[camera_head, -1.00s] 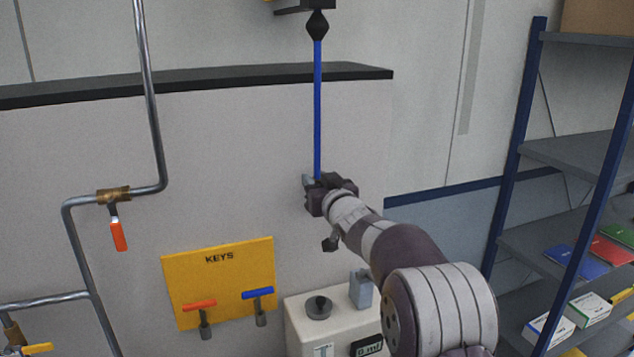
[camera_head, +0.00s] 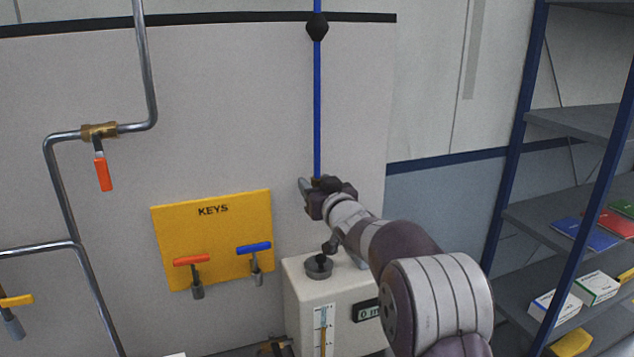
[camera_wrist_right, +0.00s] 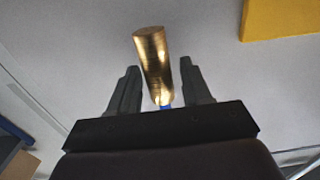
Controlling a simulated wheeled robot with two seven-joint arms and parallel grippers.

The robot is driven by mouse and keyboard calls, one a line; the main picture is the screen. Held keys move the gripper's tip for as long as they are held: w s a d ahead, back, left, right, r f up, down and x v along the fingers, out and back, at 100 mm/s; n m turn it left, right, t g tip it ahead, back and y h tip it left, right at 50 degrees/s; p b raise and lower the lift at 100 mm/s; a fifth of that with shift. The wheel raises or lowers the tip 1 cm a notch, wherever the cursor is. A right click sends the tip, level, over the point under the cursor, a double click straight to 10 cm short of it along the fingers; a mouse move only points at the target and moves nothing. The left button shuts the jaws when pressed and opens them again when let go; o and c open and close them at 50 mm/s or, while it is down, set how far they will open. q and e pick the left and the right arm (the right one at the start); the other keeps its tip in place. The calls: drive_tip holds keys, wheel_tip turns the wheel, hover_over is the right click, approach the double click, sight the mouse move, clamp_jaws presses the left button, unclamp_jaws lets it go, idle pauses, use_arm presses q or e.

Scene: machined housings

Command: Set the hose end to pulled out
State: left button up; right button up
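The blue hose (camera_head: 317,105) hangs straight and upright from above the top of the picture in the head view. A black double-cone piece (camera_head: 317,27) sits on it. My right gripper (camera_head: 312,190) is at the hose's lower end and covers most of the end there. In the right wrist view, the brass hose end (camera_wrist_right: 154,58) stands between the two fingers (camera_wrist_right: 160,88), with a bit of blue at its base. My left gripper is not in view.
A yellow KEYS board (camera_head: 212,235) with red and blue T-handles is on the wall at lower left. A white box (camera_head: 300,305) with a dark knob stands below my gripper. Pipes (camera_head: 65,190) with valves run at left; a shelf rack (camera_head: 590,120) stands at right.

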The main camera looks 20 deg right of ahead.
drive_tip(key=shift+r, duration=0.25)
drive_tip(key=shift+s, duration=0.2)
drive_tip(key=s+b, duration=0.3)
drive_tip(key=s, duration=0.9)
drive_tip(key=shift+a+b, duration=0.3)
drive_tip(key=shift+a, duration=0.05)
drive_tip(key=shift+s, duration=0.15)
drive_tip(key=s+a+f+g, duration=0.3)
drive_tip(key=s+f+g, duration=0.15)
drive_tip(key=f, duration=0.65)
drive_tip(key=s+a+f+g, duration=0.3)
drive_tip(key=s+f+g, duration=0.15)
drive_tip(key=f, duration=0.65)
drive_tip(key=s+a+f+g, duration=0.3)
drive_tip(key=s+f, duration=0.1)
drive_tip(key=s, duration=0.2)
drive_tip(key=s+a+f+g+y, duration=0.1)
drive_tip(key=s+a+f+g, duration=0.2)
drive_tip(key=s, duration=0.4)
drive_tip(key=shift+s+f+n+g, duration=0.25)
drive_tip(key=shift+f+n+g, duration=0.15)
drive_tip(key=shift+f+g, duration=0.45)
drive_tip(key=shift+a, duration=0.1)
